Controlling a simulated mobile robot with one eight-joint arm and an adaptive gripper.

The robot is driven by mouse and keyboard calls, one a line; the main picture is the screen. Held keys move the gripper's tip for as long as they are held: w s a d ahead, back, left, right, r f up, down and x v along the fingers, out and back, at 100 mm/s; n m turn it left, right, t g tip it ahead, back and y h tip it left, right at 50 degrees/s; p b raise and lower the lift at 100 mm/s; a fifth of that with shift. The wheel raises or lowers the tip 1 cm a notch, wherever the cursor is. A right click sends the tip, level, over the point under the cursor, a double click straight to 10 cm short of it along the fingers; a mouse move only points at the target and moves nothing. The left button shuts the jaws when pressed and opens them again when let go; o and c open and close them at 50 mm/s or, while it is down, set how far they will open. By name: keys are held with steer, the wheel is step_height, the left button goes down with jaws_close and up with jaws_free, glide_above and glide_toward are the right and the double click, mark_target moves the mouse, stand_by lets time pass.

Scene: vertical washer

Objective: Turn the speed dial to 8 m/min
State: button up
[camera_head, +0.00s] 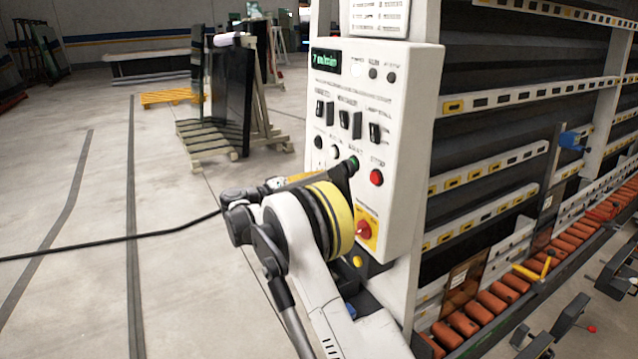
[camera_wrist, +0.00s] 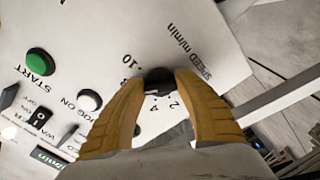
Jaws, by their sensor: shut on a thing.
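The speed dial (camera_wrist: 158,77) is a small black knob on the white control panel (camera_head: 395,140). In the wrist view, the numbers 10 and 2 and the label "SPEED m/min" surround it. My gripper (camera_wrist: 160,84) has its two yellow-orange fingers on either side of the dial and is shut on it. In the head view, my gripper (camera_head: 302,178) shows only partly, in front of the lower left of the panel, and my arm and hand hide the dial. The green display (camera_head: 326,61) at the panel's top left appears to read 7 m/min.
A green START button (camera_wrist: 38,62) and a white button (camera_wrist: 88,100) are close to the dial. Open floor (camera_head: 90,200) lies to the left.

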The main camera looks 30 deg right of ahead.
steer(key=shift+m, duration=0.7)
steer(key=o, duration=1.2)
steer(key=shift+d, duration=0.1)
steer(key=a, duration=1.2)
steer(key=shift+s, duration=0.2)
